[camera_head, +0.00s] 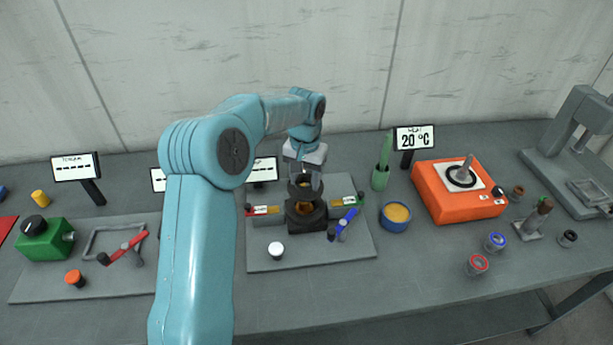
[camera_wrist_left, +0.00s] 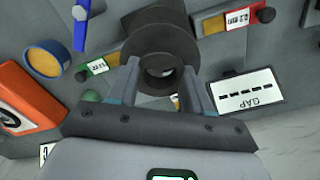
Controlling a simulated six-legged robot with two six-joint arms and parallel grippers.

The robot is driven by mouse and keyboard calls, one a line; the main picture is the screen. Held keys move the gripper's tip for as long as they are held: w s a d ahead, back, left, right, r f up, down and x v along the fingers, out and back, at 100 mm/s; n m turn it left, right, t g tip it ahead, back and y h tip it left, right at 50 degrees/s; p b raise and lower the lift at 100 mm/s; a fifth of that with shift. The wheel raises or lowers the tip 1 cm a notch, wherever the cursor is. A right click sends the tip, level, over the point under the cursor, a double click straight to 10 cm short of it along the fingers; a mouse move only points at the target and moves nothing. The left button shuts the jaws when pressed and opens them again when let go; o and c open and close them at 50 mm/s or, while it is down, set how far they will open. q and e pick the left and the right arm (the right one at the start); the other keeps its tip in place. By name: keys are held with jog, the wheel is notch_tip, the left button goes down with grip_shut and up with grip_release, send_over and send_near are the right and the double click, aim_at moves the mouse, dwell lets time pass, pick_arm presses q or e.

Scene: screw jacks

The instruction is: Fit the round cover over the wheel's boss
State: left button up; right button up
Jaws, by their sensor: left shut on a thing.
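My left gripper (camera_head: 304,180) reaches down over the middle of the grey plate (camera_head: 265,262). In the left wrist view its two fingers (camera_wrist_left: 160,88) are shut on a dark round hollow piece (camera_wrist_left: 160,48), which looks like the round cover. The piece also shows in the head view (camera_head: 300,191), just above a dark block (camera_head: 304,220) with a brass-coloured centre. I cannot tell whether piece and block touch. The wheel and its boss cannot be clearly made out; the gripper and the held piece hide part of that spot. My right gripper is not in view.
A green box (camera_head: 44,240) is at left. The front table strip is clear.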

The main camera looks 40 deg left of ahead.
aim_at(305, 194)
pick_arm(q)
jog(key=shift+f+b, duration=1.65)
jog(key=shift+f, duration=0.65)
jog(key=shift+s+d+f+b, duration=0.1)
jog(key=shift+s+f+b, duration=0.05)
jog(key=shift+f+b, duration=0.25)
jog(key=shift+f, duration=0.3)
grip_shut()
jog(key=shift+c, duration=0.6)
grip_release()
jog(key=shift+w+a+f+b, duration=0.25)
jog(key=shift+w+f+b, duration=0.05)
jog(key=shift+f, duration=0.2)
jog(key=shift+s+d+r, duration=0.25)
jog(key=shift+s+r, duration=0.05)
jog(key=o, duration=1.5)
jog(key=shift+w+a+f, duration=0.15)
jog(key=shift+w+f, duration=0.05)
jog(key=shift+w, duration=0.05)
jog(key=shift+c, duration=0.2)
jog(key=shift+s+r, duration=0.1)
jog(key=shift+s, duration=0.05)
jog(key=shift+r, duration=0.25)
notch_tip(305, 194, up, 16)
jog(key=shift+p, duration=0.3)
